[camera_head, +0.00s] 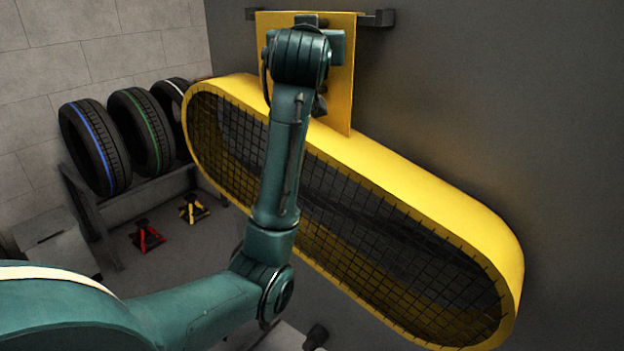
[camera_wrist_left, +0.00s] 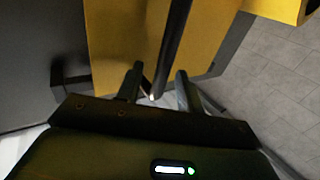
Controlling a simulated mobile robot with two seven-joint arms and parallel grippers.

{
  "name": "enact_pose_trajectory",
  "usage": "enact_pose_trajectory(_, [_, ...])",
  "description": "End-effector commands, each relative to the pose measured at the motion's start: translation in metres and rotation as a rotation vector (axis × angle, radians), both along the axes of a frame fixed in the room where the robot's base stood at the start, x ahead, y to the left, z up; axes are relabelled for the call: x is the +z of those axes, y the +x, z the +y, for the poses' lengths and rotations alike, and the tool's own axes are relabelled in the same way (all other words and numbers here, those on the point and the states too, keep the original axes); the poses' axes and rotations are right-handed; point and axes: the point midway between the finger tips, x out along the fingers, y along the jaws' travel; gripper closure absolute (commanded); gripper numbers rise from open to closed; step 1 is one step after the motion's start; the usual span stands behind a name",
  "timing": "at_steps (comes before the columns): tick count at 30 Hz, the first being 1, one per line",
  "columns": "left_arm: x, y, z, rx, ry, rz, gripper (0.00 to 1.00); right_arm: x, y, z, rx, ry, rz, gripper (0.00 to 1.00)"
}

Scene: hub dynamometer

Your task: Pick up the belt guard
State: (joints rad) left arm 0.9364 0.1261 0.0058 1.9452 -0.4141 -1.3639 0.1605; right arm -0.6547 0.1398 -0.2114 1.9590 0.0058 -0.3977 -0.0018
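The belt guard (camera_head: 400,190) is a long yellow rounded frame with dark mesh. It hangs tilted at the dark wall by a yellow back plate (camera_head: 343,85). My left arm crosses in front of it, and its hand reaches the top of the plate, hiding part of it. In the left wrist view the yellow plate (camera_wrist_left: 115,40) fills the upper middle. A dark bar (camera_wrist_left: 172,45) runs between the fingers of my left gripper (camera_wrist_left: 160,74). The fingers stand apart with gaps beside the bar, so contact is not seen. My right gripper is not in view.
A dark wall bracket (camera_head: 377,18) shows at the plate's top. Several tyres (camera_head: 140,130) stand on a rack (camera_head: 155,190) at the left. A red stand (camera_head: 147,236) and a yellow stand (camera_head: 193,208) are on the floor below. The dark wall at right is clear.

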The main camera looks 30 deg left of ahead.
Motion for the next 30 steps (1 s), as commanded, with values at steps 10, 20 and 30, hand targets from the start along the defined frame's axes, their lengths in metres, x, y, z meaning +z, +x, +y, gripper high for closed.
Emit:
enact_pose_trajectory(10, [-0.0005,0.0066,0.0037,0.000,0.000,-0.001,0.65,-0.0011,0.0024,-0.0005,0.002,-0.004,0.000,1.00])
enact_pose_trajectory(20, [-0.0003,0.0064,0.0035,0.000,-0.001,0.000,0.92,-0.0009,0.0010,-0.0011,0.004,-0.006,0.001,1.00])
enact_pose_trajectory(30, [-0.0001,0.0063,0.0034,0.000,0.000,-0.001,1.00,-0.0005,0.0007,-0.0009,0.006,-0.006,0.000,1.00])
